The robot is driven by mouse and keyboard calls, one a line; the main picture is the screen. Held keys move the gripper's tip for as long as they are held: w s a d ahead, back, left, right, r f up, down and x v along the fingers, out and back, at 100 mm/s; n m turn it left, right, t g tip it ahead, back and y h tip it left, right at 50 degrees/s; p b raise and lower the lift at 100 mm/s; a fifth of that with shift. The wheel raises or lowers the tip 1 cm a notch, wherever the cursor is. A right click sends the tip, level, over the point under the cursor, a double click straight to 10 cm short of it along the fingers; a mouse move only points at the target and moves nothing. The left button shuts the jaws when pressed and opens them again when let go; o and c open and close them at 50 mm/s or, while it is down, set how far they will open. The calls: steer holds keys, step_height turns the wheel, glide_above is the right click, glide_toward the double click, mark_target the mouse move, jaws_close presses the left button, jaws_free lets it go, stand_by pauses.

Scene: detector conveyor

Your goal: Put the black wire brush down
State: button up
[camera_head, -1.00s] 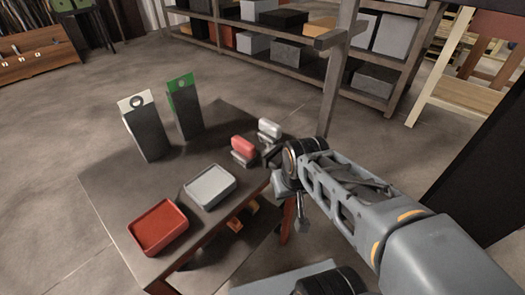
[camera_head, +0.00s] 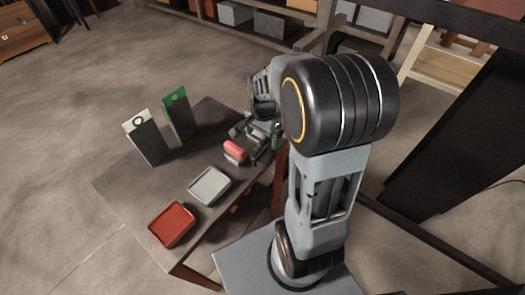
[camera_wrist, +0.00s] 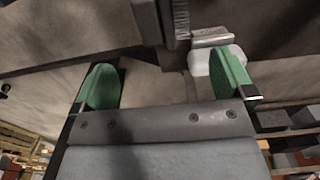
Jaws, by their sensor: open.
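My gripper (camera_wrist: 166,62) is open, its two green fingers wide apart with nothing gripped between them. A dark brush-shaped thing with a strip of grey bristles (camera_wrist: 181,20), likely the black wire brush, shows at the top of the wrist view, past the fingertips and cut off by the frame. In the head view my gripper (camera_head: 262,142) is low at the right edge of the dark table (camera_head: 125,185), and my arm hides much there. I cannot make out the black brush clearly in that view.
A white brush-like block (camera_wrist: 205,63) lies close beside the right finger. A red one (camera_head: 234,149) stands left of my gripper. The table also holds a grey tray (camera_head: 210,185), a red tray (camera_head: 172,224) and two upright dark boxes with white (camera_head: 139,123) and green (camera_head: 176,97) tops.

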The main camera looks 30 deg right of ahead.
mark_target(263, 154)
steer(key=f, duration=1.1)
steer(key=shift+w+f, duration=0.2)
steer(key=shift+f, duration=0.2)
steer(key=shift+c, duration=0.5)
steer(key=c, duration=0.8)
steer(key=shift+r, duration=0.2)
steer(key=shift+r, duration=0.25)
step_height(263, 154, up, 2)
steer(key=shift+r, duration=0.1)
steer(key=s+r, duration=0.3)
steer(key=s, duration=0.1)
steer(key=s+a+r, duration=0.1)
steer(key=s+r, duration=0.2)
steer(key=s, duration=0.2)
steer(key=s+a+r+b, duration=0.1)
steer(key=s+r, duration=0.3)
steer(key=s, duration=0.1)
steer(key=shift+a, duration=0.25)
